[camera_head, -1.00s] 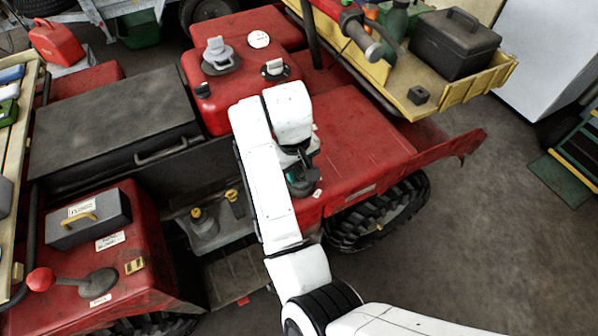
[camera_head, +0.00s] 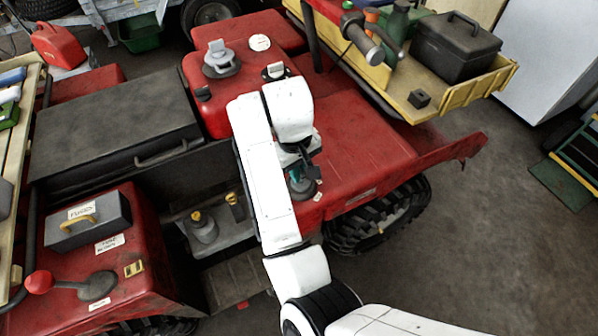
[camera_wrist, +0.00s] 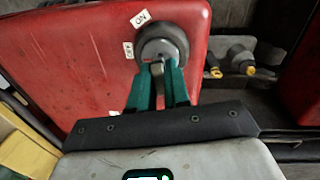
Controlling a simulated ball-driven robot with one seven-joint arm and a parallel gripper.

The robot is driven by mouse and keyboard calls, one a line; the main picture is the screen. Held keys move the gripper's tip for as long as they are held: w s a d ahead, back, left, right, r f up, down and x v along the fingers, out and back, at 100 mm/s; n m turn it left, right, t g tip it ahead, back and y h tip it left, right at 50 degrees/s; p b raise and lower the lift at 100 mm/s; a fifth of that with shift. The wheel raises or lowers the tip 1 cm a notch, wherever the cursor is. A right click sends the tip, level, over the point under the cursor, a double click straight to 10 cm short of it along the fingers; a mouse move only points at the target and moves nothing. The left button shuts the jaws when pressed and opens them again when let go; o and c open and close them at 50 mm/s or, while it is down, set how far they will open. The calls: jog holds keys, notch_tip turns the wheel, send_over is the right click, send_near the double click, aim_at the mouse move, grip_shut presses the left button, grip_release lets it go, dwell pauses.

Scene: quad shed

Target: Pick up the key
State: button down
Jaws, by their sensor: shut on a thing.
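In the wrist view the green fingers of my gripper (camera_wrist: 161,80) are shut on a small greyish key (camera_wrist: 157,70). Directly beyond the fingertips is a round dark grey switch (camera_wrist: 163,40) on the red bodywork, with an ON label (camera_wrist: 140,18) beside it. I cannot tell whether the key's tip is still in the switch. In the head view my gripper (camera_head: 298,183) is low over the red fender (camera_head: 355,150), beneath my white arm. The key is too small and hidden to make out there.
A yellow rack (camera_head: 490,83) with a black case (camera_head: 455,45) stands behind the fender. A red tank (camera_head: 225,105) with caps is behind my arm. Yellow-capped fittings (camera_head: 203,228) sit in the footwell to the left. Open floor (camera_head: 480,240) lies to the right.

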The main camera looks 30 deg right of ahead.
jog(key=s+a+r+p, duration=0.5)
jog(key=s+a+r, duration=0.4)
jog(key=a+r, duration=0.1)
jog(key=shift+s+r, duration=0.4)
jog(key=shift+r, duration=0.35)
